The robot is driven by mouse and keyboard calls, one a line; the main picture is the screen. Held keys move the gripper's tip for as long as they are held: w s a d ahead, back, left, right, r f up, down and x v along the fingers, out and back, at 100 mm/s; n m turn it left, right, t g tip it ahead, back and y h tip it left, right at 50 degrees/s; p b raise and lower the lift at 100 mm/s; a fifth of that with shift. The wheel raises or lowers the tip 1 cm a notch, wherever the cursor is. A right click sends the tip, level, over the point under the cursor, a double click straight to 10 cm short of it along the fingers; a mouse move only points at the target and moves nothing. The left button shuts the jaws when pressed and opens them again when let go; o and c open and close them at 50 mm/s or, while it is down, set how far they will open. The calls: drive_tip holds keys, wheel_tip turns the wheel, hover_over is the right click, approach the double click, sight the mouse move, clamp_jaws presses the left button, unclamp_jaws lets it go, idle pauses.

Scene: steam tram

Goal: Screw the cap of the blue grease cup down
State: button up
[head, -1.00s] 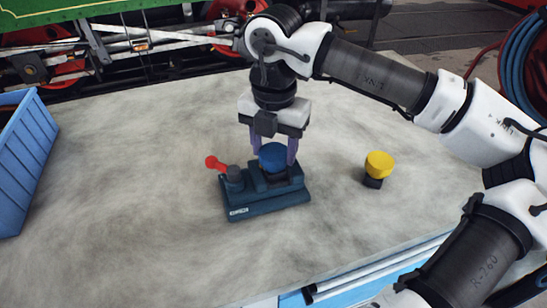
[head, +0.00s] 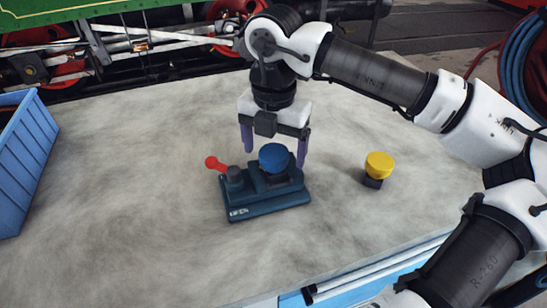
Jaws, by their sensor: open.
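The blue cap (head: 273,157) of the grease cup sits on a dark blue-grey base block (head: 268,200) on the worktop. My gripper (head: 274,152) points down just behind and above the cap. Its two purple fingers are spread wide, one on each side of the cap, with nothing held between them. The fingertips look clear of the cap, though how far apart in depth I cannot tell. The cup body under the cap is mostly hidden.
A small lever with a red knob (head: 211,162) stands on the block's left side. A yellow-capped cup (head: 379,165) stands to the right. A blue crate (head: 24,165) is at the left edge. The grey worktop (head: 130,190) is otherwise clear.

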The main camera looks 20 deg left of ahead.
drive_tip(key=shift+r+p, duration=1.35)
drive_tip(key=shift+r, duration=1.15)
drive_tip(key=shift+c, duration=0.4)
